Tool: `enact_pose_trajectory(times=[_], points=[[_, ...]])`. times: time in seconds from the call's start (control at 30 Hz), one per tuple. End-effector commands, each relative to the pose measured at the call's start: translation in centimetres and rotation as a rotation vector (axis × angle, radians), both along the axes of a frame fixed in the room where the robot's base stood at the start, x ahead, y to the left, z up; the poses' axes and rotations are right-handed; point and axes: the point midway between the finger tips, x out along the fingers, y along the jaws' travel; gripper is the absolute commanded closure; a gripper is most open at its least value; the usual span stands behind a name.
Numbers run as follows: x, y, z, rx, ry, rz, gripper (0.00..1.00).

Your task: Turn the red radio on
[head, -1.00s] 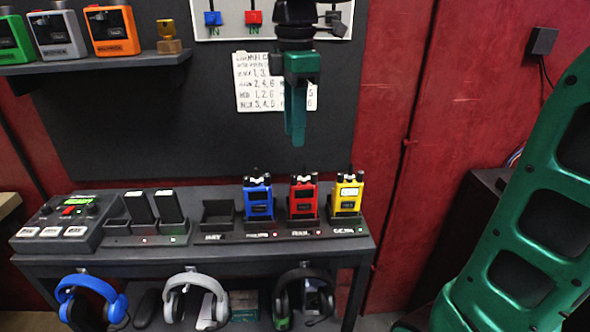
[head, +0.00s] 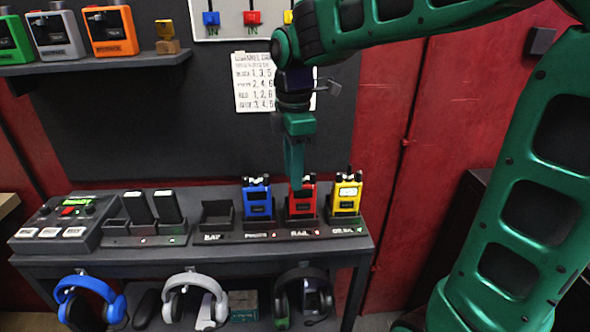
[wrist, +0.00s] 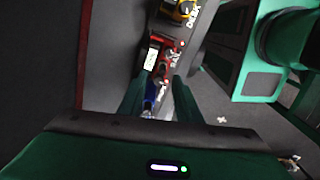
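The red radio (head: 309,193) stands upright in its dock on the dark shelf, between the blue radio and the yellow radio. Its top knobs are partly hidden behind my gripper (head: 294,186) in the head view. My gripper points down, with its fingertips just above or in front of the red radio's top; I cannot tell whether they touch it. In the wrist view the red radio (wrist: 163,52) lies beyond the fingertips, and my gripper (wrist: 156,88) shows two green fingers apart with nothing clearly held. Whether the red radio's screen is lit is too small to tell.
The blue radio (head: 257,200) and yellow radio (head: 346,197) stand close on either side. An empty dock (head: 216,214) is left of the blue one. A control box (head: 66,222) is at far left. Headphones (head: 90,298) hang below. A written sheet (head: 254,82) is on the wall panel.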

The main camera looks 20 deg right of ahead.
Motion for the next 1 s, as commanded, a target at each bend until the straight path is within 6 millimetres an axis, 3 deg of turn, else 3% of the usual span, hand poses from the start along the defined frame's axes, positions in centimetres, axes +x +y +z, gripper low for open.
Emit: enact_pose_trajectory(times=[0.23, 0.37, 0.4, 0.67, 1.0], points=[[-0.01, 0.01, -0.08, 0.0, 0.0, 0.0, 0.69], [-0.01, 0.01, -0.07, 0.0, 0.0, 0.0, 0.97], [-0.01, 0.02, -0.06, 0.0, 0.0, 0.0, 1.0], [0.02, 0.04, -0.06, 0.0, 0.0, -0.047, 1.0], [0.07, 0.06, -0.06, -0.001, -0.001, -0.346, 1.0]])
